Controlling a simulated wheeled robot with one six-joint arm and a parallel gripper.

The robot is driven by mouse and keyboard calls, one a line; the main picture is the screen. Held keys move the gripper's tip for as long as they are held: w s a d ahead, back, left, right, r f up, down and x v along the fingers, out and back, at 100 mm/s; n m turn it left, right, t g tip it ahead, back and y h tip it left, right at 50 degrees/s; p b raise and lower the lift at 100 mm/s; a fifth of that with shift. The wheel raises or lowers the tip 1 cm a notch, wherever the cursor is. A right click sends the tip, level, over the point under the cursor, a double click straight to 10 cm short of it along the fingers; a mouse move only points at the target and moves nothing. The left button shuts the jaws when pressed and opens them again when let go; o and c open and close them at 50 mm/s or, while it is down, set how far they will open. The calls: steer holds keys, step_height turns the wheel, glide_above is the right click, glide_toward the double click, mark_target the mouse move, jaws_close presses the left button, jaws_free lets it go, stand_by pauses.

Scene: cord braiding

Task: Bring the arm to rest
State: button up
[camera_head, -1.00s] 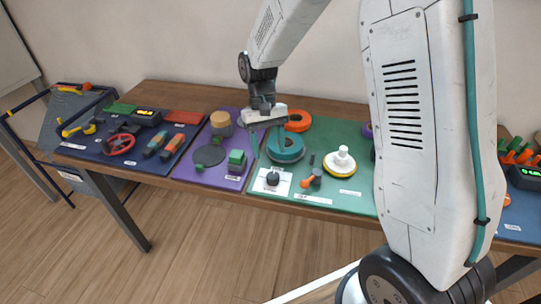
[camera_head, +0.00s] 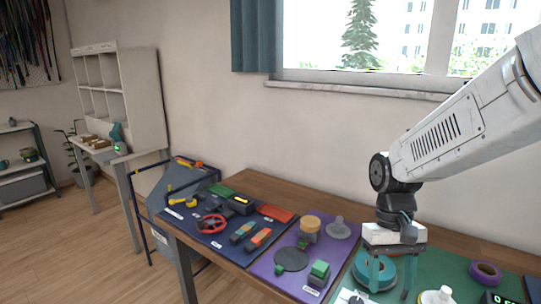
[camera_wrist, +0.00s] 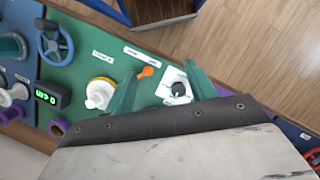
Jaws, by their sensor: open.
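My arm reaches in from the right in the head view. My gripper (camera_head: 394,278) points down over the green mat (camera_head: 455,268), its two teal fingers apart with nothing between them. A teal ring (camera_head: 361,270) is partly hidden behind the left finger in this view. My gripper also shows in the wrist view (camera_wrist: 163,82), fingers spread above the green mat. There a white knob on a yellow base (camera_wrist: 100,93) is left of the fingers. An orange-ended tool (camera_wrist: 147,71) and a black knob on a white plate (camera_wrist: 178,89) show near and between them.
The purple mat (camera_head: 268,268) holds a round dark disc, green blocks and a tan cylinder. The navy mat (camera_head: 190,222) holds a red wheel (camera_head: 211,222) and several tools. A purple ring (camera_head: 485,272) lies at right. The wall and window (camera_head: 400,40) stand behind the table.

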steer(key=s+d+r+t, duration=0.1)
steer(key=s+r+t, duration=0.1)
steer(key=s+r, duration=0.2)
steer(key=s+d+r+t, duration=0.1)
steer(key=s+r+t, duration=0.2)
steer(key=s, duration=0.7)
steer(key=shift+s+d+r, duration=0.25)
steer(key=shift+s+r, duration=0.15)
steer(key=shift+r, duration=0.9)
